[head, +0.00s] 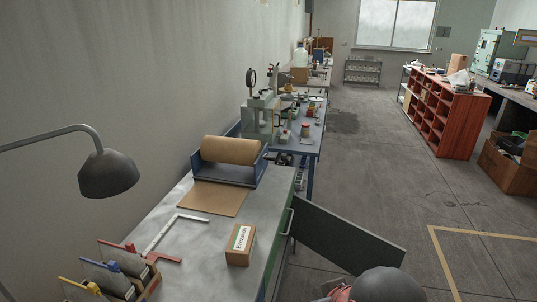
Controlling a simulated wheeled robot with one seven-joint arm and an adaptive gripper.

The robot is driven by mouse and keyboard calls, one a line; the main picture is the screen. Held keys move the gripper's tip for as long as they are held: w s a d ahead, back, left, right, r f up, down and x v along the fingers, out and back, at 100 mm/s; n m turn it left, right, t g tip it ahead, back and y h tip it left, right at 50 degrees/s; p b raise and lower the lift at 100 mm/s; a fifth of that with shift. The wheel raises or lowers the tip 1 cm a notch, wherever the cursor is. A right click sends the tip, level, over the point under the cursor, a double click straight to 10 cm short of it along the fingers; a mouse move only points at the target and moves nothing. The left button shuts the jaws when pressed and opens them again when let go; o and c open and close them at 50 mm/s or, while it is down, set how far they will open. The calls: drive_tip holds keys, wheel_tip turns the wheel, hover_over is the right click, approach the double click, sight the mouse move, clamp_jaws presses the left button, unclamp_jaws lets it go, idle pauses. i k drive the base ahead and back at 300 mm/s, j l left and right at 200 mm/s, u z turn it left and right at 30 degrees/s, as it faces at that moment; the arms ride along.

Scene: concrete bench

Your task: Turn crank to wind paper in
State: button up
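A thick roll of brown paper (230,150) lies across a blue holder (262,168) at the far end of the near bench (200,262). A flat brown sheet (213,198) extends from the roll toward the near side and lies on the bench top. I cannot make out a crank on the holder; it is too small or hidden in this view. My gripper is not visible. A dark rounded shape at the bottom edge hides part of the floor.
A labelled carton (240,246) stands near the bench's right edge. A white L-shaped rule (165,230) and a rack with red, blue and yellow parts (112,272) lie left. A lamp (108,174) overhangs the left. A dark panel (345,240) juts out right over the floor.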

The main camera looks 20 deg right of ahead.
sight(240, 152)
drive_tip(key=i+l+z, duration=0.1)
drive_tip(key=i+l, duration=0.25)
drive_tip(key=i, duration=0.15)
drive_tip(key=i+l+z, duration=0.1)
drive_tip(key=i+l, duration=0.25)
drive_tip(key=i, duration=0.15)
drive_tip(key=i+l, duration=0.3)
drive_tip(key=i, duration=0.2)
drive_tip(key=i+l+z, duration=0.15)
drive_tip(key=i+l, duration=0.15)
drive_tip(key=i, duration=0.2)
